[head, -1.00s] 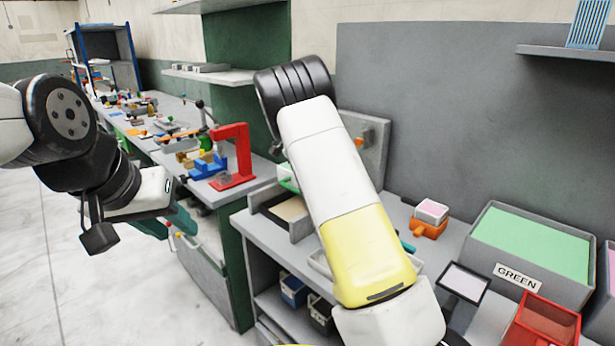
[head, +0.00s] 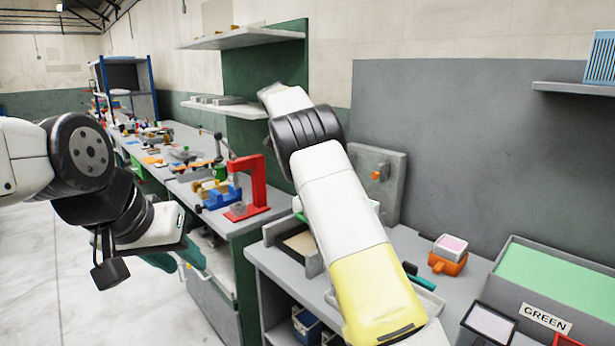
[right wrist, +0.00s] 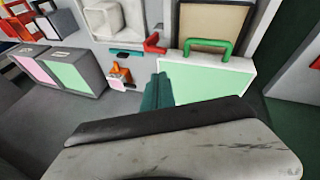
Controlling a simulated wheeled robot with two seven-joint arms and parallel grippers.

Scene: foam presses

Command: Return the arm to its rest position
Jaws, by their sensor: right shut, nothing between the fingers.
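My left arm comes in at the left of the head view. Its gripper (head: 180,258), with teal fingers, hangs beside the left workbench, above the floor. The spread of its fingers is unclear.
The near bench holds an orange holder with a pink-topped block (head: 449,256) and a grey bin labelled GREEN (head: 553,279). A red press frame (head: 256,185) stands on the left bench. Shelves (head: 240,38) hang above. Open floor (head: 90,270) lies at the left.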

